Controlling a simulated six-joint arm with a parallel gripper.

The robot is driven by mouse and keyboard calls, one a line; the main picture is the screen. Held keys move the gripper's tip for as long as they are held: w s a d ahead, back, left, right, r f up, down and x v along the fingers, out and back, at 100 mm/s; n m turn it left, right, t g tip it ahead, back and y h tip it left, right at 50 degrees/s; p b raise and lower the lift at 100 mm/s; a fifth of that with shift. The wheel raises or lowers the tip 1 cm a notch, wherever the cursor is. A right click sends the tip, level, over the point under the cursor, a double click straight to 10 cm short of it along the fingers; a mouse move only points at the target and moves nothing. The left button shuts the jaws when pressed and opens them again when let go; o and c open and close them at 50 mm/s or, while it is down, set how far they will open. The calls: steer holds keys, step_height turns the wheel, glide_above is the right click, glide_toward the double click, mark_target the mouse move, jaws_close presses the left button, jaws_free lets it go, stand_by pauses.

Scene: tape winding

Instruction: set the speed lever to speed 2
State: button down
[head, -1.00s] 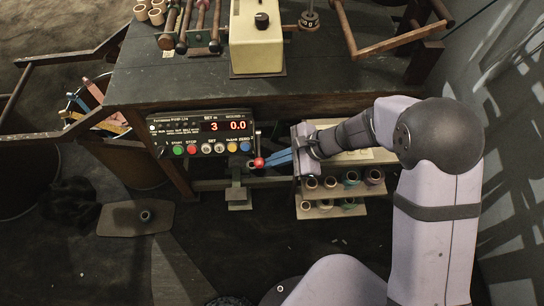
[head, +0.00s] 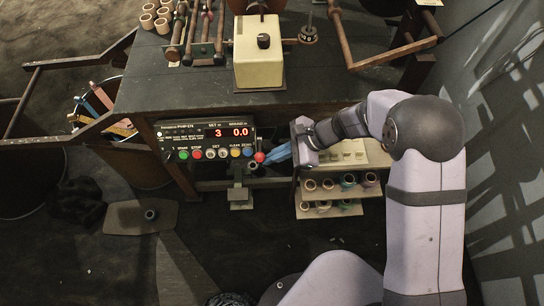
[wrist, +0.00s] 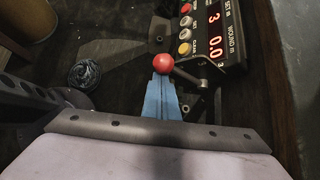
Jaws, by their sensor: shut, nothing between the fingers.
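The speed lever has a red ball knob (head: 259,157) on a thin dark rod at the right end of the control panel (head: 207,140). The knob also shows in the wrist view (wrist: 163,63), with the rod running from it toward the panel's edge. My gripper (head: 268,157) has blue fingers, which are shut and empty. Their tips are at the knob, from its right side in the head view. In the wrist view the tips (wrist: 160,78) reach the knob's near edge; I cannot tell whether they touch. No speed marks are readable.
The panel's display shows 3 and 0.0, with a row of coloured buttons (head: 215,153) just left of the lever. The bench (head: 150,90) overhangs behind. A small rack with spools (head: 340,185) stands to the right, below my forearm. The floor in front is open.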

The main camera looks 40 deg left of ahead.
steer(key=shift+w+r, duration=0.1)
stand_by(0.3)
steer(key=w+a+p+v, duration=0.1)
steer(key=p+v, duration=0.5)
steer(key=v, duration=0.3)
steer(key=shift+w+r, duration=0.25)
steer(key=shift+w, duration=0.05)
steer(key=shift+d, duration=0.15)
